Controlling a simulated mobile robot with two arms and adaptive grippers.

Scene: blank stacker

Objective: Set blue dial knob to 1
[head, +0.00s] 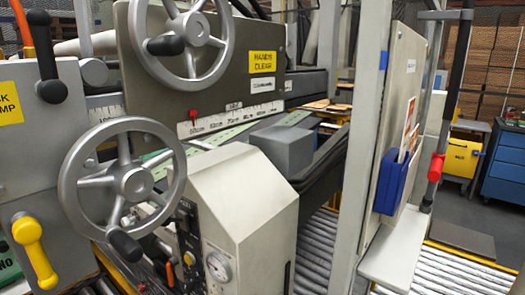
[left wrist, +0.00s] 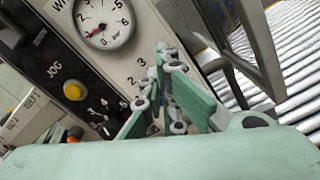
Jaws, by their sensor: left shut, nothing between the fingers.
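No blue dial knob can be made out in either view. In the left wrist view, printed numbers including 2 and 3 (left wrist: 143,63) on the pale control panel (left wrist: 165,22) show beside my left gripper (left wrist: 165,58). The gripper's fingers cover part of the panel there. My left gripper is shut and empty, with its green pads close together in front of the panel. I cannot tell whether it touches anything. My right gripper is in neither view.
A pressure gauge (head: 217,266) sits on the panel, also seen in the left wrist view (left wrist: 103,22), near a yellow button (left wrist: 74,90). A large handwheel (head: 134,183) stands out at the left. A grey post (head: 350,150) and roller conveyor (head: 318,250) are to the right.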

